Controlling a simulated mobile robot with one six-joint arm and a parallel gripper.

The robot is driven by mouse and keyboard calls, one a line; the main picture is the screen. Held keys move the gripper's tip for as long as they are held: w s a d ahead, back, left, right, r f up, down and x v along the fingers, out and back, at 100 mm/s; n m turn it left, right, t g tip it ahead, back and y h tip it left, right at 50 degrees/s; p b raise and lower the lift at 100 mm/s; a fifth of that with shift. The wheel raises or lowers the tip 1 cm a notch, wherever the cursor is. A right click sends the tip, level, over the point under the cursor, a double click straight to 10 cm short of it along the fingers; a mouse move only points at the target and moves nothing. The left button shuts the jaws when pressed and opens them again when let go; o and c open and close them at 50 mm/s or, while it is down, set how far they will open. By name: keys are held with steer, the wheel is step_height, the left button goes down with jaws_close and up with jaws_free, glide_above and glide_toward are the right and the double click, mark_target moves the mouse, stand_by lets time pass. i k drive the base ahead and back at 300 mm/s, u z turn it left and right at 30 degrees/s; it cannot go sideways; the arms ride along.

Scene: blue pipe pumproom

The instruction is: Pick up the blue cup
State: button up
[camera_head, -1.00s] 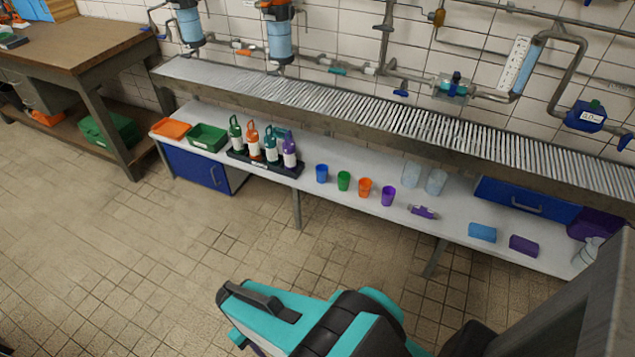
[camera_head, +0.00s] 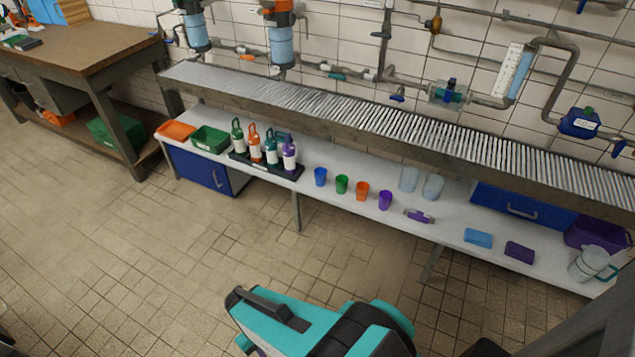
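The blue cup (camera_head: 320,177) stands upright on the white lower shelf (camera_head: 330,205), at the left end of a row of cups. A green cup (camera_head: 342,184), an orange cup (camera_head: 362,191) and a purple cup (camera_head: 385,200) stand to its right. Part of my arm, teal and black, shows at the bottom of the view, over the floor and apart from the shelf. I cannot make out my gripper's fingertips.
A black tray (camera_head: 240,157) with several bottles stands left of the blue cup. Two clear cups (camera_head: 408,179) stand behind the purple cup. A slatted upper shelf (camera_head: 400,125) overhangs the back of the lower shelf. The tiled floor (camera_head: 150,260) in front is clear.

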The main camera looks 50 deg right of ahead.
mark_target(320, 173)
steer(key=z, duration=0.1)
steer(key=i, duration=0.95)
steer(key=u, duration=0.05)
